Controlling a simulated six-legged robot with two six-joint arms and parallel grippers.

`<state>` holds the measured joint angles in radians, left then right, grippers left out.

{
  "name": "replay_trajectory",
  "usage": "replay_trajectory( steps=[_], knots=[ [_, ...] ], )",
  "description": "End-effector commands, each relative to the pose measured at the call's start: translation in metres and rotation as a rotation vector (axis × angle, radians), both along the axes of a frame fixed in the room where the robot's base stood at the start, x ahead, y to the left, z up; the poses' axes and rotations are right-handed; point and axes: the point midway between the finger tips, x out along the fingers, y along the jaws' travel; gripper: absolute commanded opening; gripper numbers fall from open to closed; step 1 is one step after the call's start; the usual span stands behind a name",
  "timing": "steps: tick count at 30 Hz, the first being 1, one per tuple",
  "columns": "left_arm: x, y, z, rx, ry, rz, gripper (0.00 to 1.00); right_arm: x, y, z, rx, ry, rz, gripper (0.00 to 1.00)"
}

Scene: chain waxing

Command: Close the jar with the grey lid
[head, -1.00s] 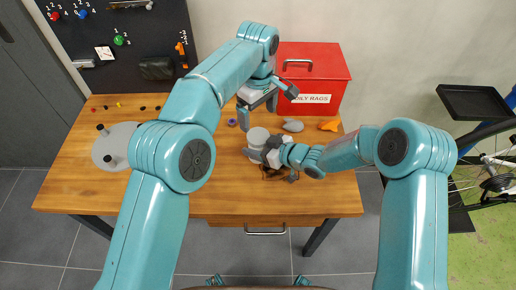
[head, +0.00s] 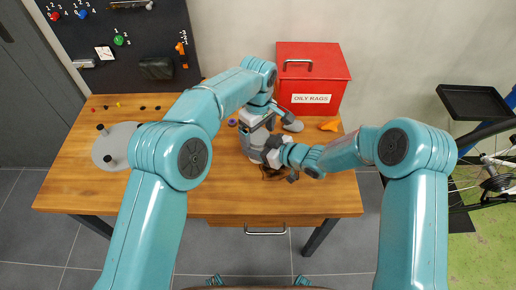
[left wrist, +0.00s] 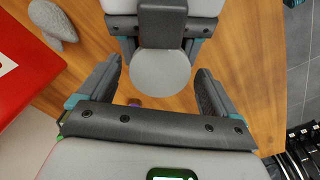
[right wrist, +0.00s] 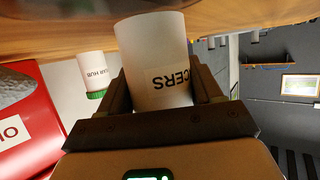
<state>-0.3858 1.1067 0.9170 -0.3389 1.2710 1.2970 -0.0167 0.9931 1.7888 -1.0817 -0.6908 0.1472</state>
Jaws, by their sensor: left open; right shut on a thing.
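A white jar (right wrist: 155,50), its label reading "...CERS", stands between the fingers of my right gripper (right wrist: 162,90), which is shut on it. In the head view the jar (head: 252,154) is near the middle of the bench. A round, flat grey lid (left wrist: 160,72) covers its top in the left wrist view; whether it is fastened I cannot tell. My left gripper (left wrist: 158,82) is open above the jar, its fingers apart on either side of the lid without visibly gripping it. In the head view my left gripper (head: 257,130) hides most of the lid.
A red "OILY RAGS" box (head: 310,75) stands behind. A grey lump (head: 293,126), an orange item (head: 329,125) and a purple item (head: 232,122) lie nearby. A "REAR HUB" jar (right wrist: 91,67) has a green lid. A grey disc (head: 108,150) lies on the bench's left.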

Motion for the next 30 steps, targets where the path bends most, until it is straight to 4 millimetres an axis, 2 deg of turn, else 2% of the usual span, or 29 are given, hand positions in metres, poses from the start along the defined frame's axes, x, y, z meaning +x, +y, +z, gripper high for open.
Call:
replay_trajectory(
  steps=[1, 2, 6, 7, 8, 13, 20, 28, 29, 30],
  knots=[
    [0.0000, 0.0000, 0.0001, 0.000, 0.000, 0.000, 0.92, 0.0002, 0.0001, 0.0004, 0.001, -0.001, 0.000, 0.00],
    [0.0000, 0.0000, 0.0001, 0.000, 0.000, 0.000, 0.86, 0.0002, 0.0001, 0.0004, 0.001, -0.001, 0.000, 0.00],
    [0.0000, 0.0000, 0.0002, 0.000, 0.000, 0.000, 0.40, 0.0001, 0.0000, 0.0003, 0.001, -0.001, 0.000, 0.00],
    [0.0000, 0.0000, 0.0003, 0.000, 0.000, 0.000, 0.35, 0.0003, 0.0000, 0.0004, 0.001, -0.001, 0.000, 0.00],
    [0.0000, 0.0000, 0.0003, 0.000, 0.000, 0.000, 0.35, 0.0002, 0.0000, 0.0003, 0.001, -0.001, 0.000, 0.00],
    [0.0000, 0.0000, 0.0003, 0.000, 0.000, -0.030, 0.35, 0.0002, -0.0001, 0.0003, 0.001, -0.001, 0.000, 0.00],
    [-0.0001, 0.0000, 0.0002, -0.001, 0.001, -0.280, 0.35, 0.0003, -0.0002, 0.0003, 0.001, -0.001, -0.001, 0.00],
    [-0.0001, 0.0000, 0.0002, 0.000, 0.001, -0.297, 0.35, 0.0003, -0.0002, 0.0002, 0.000, 0.000, -0.001, 0.00],
    [-0.0001, 0.0000, 0.0002, 0.000, 0.001, -0.296, 0.78, 0.0003, -0.0002, 0.0002, 0.000, 0.000, -0.001, 0.00],
    [-0.0001, 0.0000, 0.0002, -0.001, 0.001, -0.296, 0.91, 0.0003, -0.0002, 0.0002, 0.000, 0.000, -0.001, 0.00]
  ],
)
